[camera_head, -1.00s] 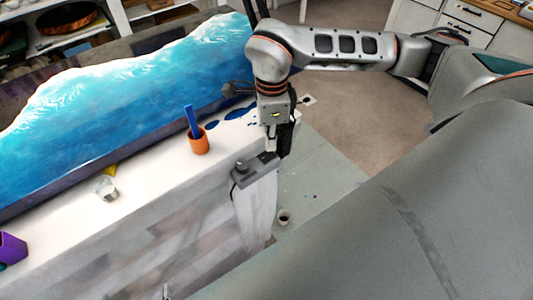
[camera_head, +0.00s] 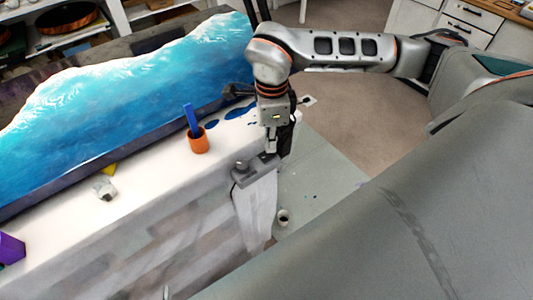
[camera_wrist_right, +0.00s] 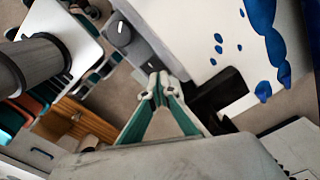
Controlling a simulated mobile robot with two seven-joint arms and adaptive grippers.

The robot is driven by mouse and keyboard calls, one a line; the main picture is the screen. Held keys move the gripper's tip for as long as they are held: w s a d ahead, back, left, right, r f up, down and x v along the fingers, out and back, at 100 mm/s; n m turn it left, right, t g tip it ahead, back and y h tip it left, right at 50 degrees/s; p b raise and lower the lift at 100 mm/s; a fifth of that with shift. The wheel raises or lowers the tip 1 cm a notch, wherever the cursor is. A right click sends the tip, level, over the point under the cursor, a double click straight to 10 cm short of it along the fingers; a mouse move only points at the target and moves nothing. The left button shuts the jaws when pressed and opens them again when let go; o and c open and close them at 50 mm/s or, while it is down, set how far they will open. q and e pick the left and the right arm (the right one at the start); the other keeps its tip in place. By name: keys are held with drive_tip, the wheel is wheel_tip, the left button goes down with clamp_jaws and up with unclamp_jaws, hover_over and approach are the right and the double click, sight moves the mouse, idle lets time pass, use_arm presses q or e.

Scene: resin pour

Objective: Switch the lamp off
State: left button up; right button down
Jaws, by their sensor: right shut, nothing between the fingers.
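A grey control box (camera_head: 250,172) with a round knob (camera_head: 242,164) sits at the front right corner of the white-covered table. It also shows in the right wrist view (camera_wrist_right: 146,38), with the knob (camera_wrist_right: 123,37) on its top face. I take it for the lamp's control; no lamp is clearly seen. My right gripper (camera_head: 270,153) points down at the box's right end, its fingers shut and empty. In the right wrist view the closed fingertips (camera_wrist_right: 158,88) overlap the box's near end; contact cannot be told. My left gripper is not in view.
An orange cup (camera_head: 199,146) with a blue stick stands left of the box. A small clear cup (camera_head: 105,190) and a purple cup (camera_head: 11,248) stand further left. A blue resin slab (camera_head: 130,90) lies behind. Blue spills (camera_head: 236,115) spot the cover.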

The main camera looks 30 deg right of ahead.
drive_tip(key=shift+f+b, duration=0.4)
drive_tip(key=shift+f, duration=0.3)
idle(0.3)
drive_tip(key=shift+r, duration=0.15)
drive_tip(key=shift+r+p, duration=2.65)
drive_tip(key=shift+r, duration=0.75)
